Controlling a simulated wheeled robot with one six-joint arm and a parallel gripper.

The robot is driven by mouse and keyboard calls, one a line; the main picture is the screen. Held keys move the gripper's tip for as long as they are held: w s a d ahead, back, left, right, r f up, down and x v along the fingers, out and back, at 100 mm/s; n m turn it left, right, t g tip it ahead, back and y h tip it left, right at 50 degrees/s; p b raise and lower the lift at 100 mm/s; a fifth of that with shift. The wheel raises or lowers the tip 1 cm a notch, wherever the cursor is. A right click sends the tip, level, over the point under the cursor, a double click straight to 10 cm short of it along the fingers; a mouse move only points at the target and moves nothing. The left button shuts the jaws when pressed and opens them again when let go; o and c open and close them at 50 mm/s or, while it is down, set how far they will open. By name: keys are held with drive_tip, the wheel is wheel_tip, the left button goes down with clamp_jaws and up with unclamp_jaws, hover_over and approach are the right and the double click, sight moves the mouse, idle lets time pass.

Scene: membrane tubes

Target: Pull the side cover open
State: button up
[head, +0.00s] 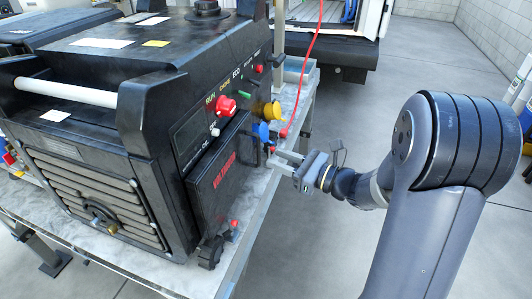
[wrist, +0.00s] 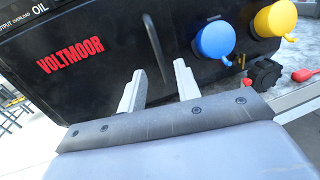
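The side cover (head: 216,185) is a black panel with red VOLTMOOR lettering on the side of a black generator (head: 160,80). My gripper (head: 276,160) is at the cover's right edge in the head view. In the wrist view its two pale fingers (wrist: 160,80) stand apart, with a gap between them. I cannot tell whether either finger touches the cover, or whether the cover is fully closed.
A blue round cap (wrist: 215,39) and a yellow one (wrist: 275,19) sit right of the cover. A red cable (head: 305,70) hangs near the generator. The generator stands on a pale bench top (head: 185,275). Grey floor (head: 320,235) lies open right of the bench.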

drive_tip(key=shift+x, duration=2.2)
clamp_jaws()
